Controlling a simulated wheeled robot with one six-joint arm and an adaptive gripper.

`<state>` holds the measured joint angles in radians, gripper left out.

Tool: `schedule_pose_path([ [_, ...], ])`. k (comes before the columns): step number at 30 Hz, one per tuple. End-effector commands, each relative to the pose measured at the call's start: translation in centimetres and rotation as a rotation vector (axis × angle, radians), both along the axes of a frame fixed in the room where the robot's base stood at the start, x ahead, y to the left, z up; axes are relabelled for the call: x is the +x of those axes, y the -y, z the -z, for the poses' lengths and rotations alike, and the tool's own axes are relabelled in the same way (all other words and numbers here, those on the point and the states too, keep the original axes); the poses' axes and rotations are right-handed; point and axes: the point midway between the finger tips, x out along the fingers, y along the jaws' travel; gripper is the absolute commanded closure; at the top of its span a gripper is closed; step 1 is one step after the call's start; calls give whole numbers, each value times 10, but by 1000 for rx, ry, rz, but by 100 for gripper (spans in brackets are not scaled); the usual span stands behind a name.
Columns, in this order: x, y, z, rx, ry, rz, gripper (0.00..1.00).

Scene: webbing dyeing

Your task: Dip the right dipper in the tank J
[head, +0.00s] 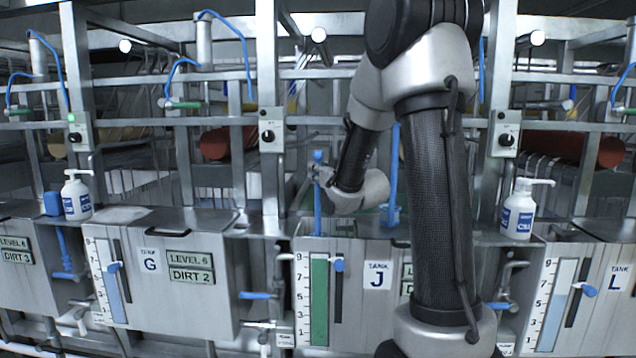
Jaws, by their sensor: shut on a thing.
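Tank J (348,252) is a metal tank at the centre, with a "TANK J" label and a green level gauge. My gripper (318,172) is above its back left part, shut on a blue dipper (318,210). The dipper is upright, and its lower end passes behind the tank's front top edge. I cannot tell how deep it reaches. A second blue rod, seemingly another dipper (394,165), stands upright to the right, partly hidden by my arm. My arm also hides the right part of tank J's front.
Tank G (215,290) is on the left, and tank L (610,310) is on the right. White pump bottles (76,197) and (518,212) stand beside the tanks. Metal posts (270,120) and rails frame the space above tank J. Blue-handled valves (258,295) stick out between tanks.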

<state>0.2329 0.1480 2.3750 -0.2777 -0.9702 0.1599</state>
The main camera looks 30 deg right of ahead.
Motion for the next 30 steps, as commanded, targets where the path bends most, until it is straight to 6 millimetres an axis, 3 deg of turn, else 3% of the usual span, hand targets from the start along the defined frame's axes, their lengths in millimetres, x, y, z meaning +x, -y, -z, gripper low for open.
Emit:
schedule_pose_path([
  [24, 0, 0, -110, -2, 4, 0, 100],
  [30, 0, 0, -124, 0, 1, 1, 100],
])
